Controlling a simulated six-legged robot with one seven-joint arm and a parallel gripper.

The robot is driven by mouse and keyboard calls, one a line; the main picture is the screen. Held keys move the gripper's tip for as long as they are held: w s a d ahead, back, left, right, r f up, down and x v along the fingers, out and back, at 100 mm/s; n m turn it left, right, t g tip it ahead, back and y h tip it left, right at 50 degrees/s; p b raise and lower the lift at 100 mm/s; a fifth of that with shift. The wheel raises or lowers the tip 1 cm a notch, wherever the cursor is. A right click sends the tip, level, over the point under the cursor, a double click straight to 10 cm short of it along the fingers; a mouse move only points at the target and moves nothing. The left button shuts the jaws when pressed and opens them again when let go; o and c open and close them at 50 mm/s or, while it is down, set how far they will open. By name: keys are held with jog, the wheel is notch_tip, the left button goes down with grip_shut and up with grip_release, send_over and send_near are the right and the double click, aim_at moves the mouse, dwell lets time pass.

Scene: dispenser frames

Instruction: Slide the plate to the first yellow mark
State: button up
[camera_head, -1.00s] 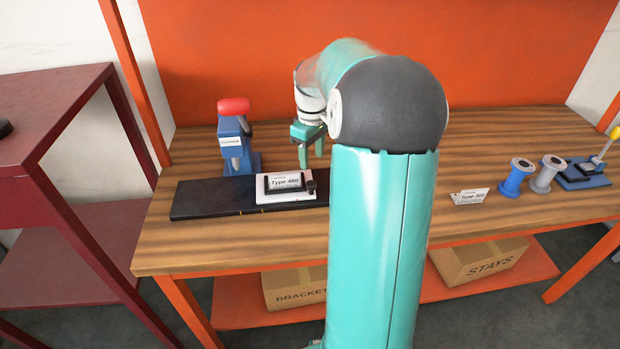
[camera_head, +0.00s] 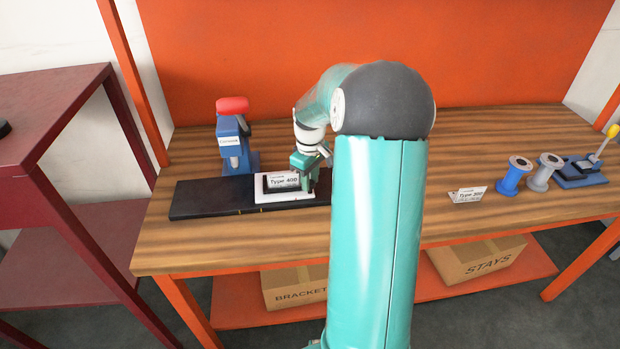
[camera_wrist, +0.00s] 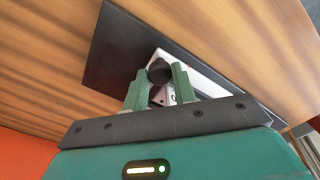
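The white plate (camera_head: 285,195) with a dark top and a "Type 400" label lies on the right part of a black rail (camera_head: 210,199). A small yellow mark (camera_head: 261,210) shows on the rail's front edge, below the plate's left part. My gripper (camera_head: 307,178) is down at the plate's right end. In the wrist view my gripper (camera_wrist: 159,78) has one finger on each side of the plate's dark round knob (camera_wrist: 159,70). The fingers look closed against it, with no clear gap. The knob is hidden by the gripper in the head view.
A blue stand with a red top (camera_head: 233,135) stands behind the rail. Blue and grey spools (camera_head: 515,176), a small card (camera_head: 468,194) and a blue lever device (camera_head: 582,172) stand at the right. The rail's left part is clear.

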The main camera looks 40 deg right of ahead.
grip_shut()
send_over(275, 195)
jog(key=shift+r, duration=0.1)
jog(key=o, duration=0.7)
grip_release()
jog(key=shift+s, duration=0.1)
notch_tip(275, 195, up, 8)
jog(key=shift+f, duration=0.25)
